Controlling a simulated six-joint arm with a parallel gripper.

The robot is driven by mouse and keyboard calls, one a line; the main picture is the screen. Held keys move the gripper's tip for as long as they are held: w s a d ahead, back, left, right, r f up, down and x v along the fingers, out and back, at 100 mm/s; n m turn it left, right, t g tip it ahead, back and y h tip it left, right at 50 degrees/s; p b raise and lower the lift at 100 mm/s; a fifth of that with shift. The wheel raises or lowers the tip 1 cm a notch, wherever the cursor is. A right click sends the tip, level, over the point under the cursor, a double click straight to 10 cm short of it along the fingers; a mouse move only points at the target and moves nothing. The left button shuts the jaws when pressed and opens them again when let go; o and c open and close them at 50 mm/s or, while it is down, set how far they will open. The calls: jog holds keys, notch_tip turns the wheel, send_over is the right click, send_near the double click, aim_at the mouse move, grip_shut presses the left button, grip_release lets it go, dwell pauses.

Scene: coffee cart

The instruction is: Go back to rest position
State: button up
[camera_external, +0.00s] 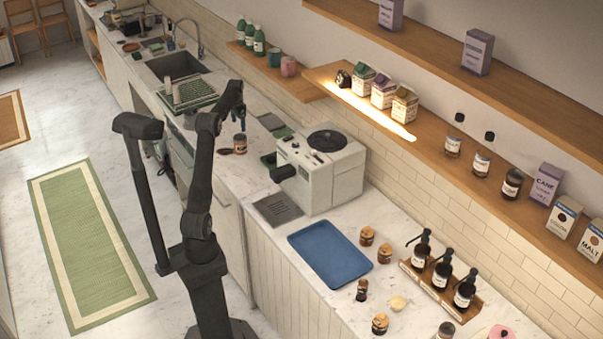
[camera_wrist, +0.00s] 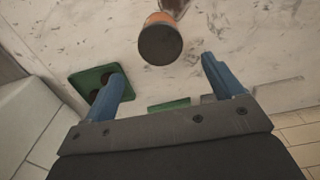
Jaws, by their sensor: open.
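My gripper (camera_external: 238,117) is above the counter behind the white coffee machine, near the sink-side drying rack. Its two blue fingers are spread apart in the wrist view (camera_wrist: 162,68), with nothing held between them. A jar with a dark lid (camera_wrist: 160,40) lies beyond the fingertips in the wrist view, apart from both. A small jar with reddish contents (camera_external: 240,144) stands on the counter just below my gripper in the external view. My arm is raised and bent, with its base at the bottom of the external view.
The white coffee machine (camera_external: 322,172) stands near the arm. A green rack (camera_external: 190,95) sits by the sink (camera_external: 178,67). A blue tray (camera_external: 330,252) lies empty nearer the camera, with jars and pump bottles (camera_external: 441,270) to its right. Wooden shelves (camera_external: 470,65) run along the wall.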

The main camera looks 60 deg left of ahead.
aim_at(240, 137)
notch_tip(240, 137, down, 12)
jog(key=shift+r, duration=1.95)
jog(key=shift+f, duration=0.1)
